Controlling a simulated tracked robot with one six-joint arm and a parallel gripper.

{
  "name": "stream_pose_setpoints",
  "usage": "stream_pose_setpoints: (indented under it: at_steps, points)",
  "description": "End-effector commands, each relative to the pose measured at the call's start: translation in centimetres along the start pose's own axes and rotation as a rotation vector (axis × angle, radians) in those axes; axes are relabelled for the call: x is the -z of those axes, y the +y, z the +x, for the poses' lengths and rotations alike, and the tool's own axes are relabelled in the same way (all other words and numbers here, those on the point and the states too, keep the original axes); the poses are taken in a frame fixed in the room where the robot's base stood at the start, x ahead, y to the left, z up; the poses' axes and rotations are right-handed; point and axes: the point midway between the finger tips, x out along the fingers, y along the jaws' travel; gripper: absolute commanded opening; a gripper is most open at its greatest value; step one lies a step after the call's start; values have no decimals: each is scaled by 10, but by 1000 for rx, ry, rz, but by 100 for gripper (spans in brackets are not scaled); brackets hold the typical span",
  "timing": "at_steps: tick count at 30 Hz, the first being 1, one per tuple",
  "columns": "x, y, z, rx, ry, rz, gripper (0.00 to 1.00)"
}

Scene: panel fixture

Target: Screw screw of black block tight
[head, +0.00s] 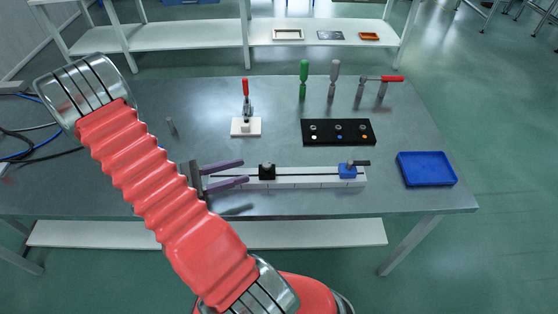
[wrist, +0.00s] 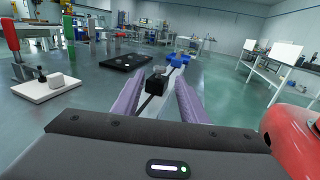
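The black block (head: 267,172) sits on the white rail (head: 315,181) near the rail's left half. A small light-grey screw head (head: 267,165) is on top of it. My gripper (head: 243,171) is open, its two purple fingers pointing right toward the block, at the left part of the rail. In the wrist view the black block (wrist: 155,82) is ahead between the open fingers (wrist: 155,95), with the grey screw (wrist: 158,70) on its top. The fingers appear apart from the screw. How tight the screw is cannot be seen.
A blue block (head: 347,170) with a dark lever sits at the rail's right end. Behind are a black panel (head: 339,131), a red-handled clamp on a white base (head: 245,127), and upright tools (head: 304,80). A blue tray (head: 426,169) stands right.

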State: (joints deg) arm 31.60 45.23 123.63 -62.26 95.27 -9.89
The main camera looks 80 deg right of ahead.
Motion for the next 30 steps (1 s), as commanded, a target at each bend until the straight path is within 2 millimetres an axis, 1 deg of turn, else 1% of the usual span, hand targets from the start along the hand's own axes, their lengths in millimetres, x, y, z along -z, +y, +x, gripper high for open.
stream_pose_setpoints:
  at_steps: [5,12,24,30]
  points:
    - [0,-1,19,3,0,0,39]
    - [0,-1,52,3,1,0,39]
    - [0,-1,104,3,1,0,39]
    - [0,0,124,1,1,0,39]
